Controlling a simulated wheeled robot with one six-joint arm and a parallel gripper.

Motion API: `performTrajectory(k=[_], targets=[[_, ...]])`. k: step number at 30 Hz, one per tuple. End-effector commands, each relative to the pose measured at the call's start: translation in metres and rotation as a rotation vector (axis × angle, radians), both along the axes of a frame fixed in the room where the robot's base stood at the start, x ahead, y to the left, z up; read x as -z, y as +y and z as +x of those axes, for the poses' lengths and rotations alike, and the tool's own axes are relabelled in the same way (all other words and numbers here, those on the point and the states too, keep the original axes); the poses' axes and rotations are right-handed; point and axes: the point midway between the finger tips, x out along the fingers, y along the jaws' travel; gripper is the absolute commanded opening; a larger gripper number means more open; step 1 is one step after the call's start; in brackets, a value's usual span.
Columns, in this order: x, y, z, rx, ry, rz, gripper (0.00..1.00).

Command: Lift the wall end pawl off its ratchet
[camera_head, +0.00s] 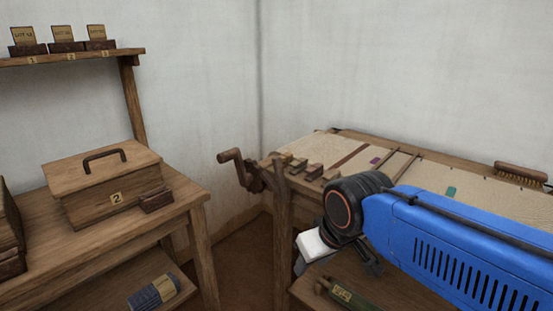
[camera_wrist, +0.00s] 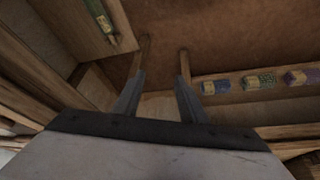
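In the head view the loom (camera_head: 345,160) stands at the right against the wall corner. A dark crank (camera_head: 233,157) sticks out at its left end. Dark ratchet parts (camera_head: 253,181) sit beside the crank; I cannot make out the pawl separately from them. My gripper (camera_wrist: 160,82) points downward in front of the loom, to the right of the crank and apart from it. In the wrist view its two fingers are spread with nothing between them. The ratchet and pawl do not show clearly in the wrist view.
A bench at the left carries a lidded wooden box (camera_head: 105,185) marked 2. A wall shelf (camera_head: 75,57) holds several labelled blocks. A brush (camera_head: 520,173) lies on the loom's far right. Rolls (camera_wrist: 260,80) lie below in the wrist view. Floor is clear between bench and loom.

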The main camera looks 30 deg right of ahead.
Motion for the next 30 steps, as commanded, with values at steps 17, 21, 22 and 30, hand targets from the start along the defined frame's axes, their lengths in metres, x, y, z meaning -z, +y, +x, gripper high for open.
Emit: performTrajectory(k=[17, 21, 22, 30], targets=[[-0.073, -0.001, 0.058, -0.103, 0.113, -0.057, 0.0], [-0.1, -0.002, 0.083, -0.146, 0.161, -0.079, 0.0], [-0.105, -0.002, 0.088, -0.155, 0.172, -0.083, 0.0], [-0.149, -0.002, 0.139, -0.234, 0.263, -0.118, 0.0]])
